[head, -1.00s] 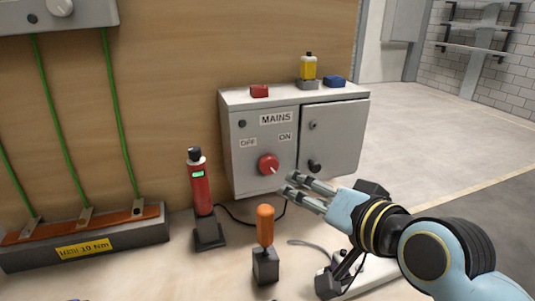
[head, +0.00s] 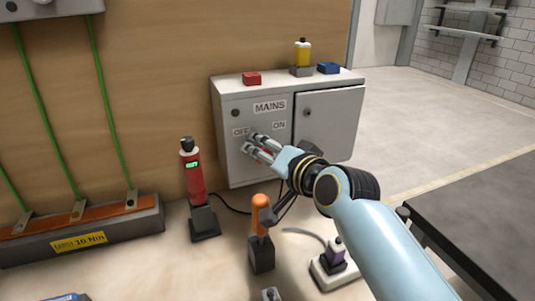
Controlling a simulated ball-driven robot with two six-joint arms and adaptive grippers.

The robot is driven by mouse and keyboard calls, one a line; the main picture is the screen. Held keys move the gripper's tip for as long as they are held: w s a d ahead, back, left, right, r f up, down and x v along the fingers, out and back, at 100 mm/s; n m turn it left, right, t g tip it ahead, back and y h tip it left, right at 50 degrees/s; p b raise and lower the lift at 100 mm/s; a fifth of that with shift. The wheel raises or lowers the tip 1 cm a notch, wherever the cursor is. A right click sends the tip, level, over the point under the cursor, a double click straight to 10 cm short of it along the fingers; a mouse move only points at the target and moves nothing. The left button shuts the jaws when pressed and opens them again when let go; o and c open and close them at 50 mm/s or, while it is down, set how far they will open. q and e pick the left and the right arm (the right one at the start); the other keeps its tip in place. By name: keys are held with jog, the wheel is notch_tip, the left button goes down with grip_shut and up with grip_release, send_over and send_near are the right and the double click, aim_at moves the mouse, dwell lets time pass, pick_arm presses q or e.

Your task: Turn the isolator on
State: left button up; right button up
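The isolator is a grey MAINS box (head: 256,122) against the wooden wall, with OFF and ON labels on its front. I cannot tell whether the fingers touch the knob. My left gripper is not in view.
A red torque tool (head: 194,180) and an orange-handled tool (head: 260,225) stand in holders below the box. Red (head: 252,78), yellow (head: 303,53) and blue (head: 328,68) items sit on its top. A busbar block (head: 130,220) lies left. A dark tabletop (head: 480,210) is at right.

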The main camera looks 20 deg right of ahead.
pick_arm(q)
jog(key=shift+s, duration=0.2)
pick_arm(e)
jog(key=shift+c, duration=0.5)
jog(key=c, duration=1.1)
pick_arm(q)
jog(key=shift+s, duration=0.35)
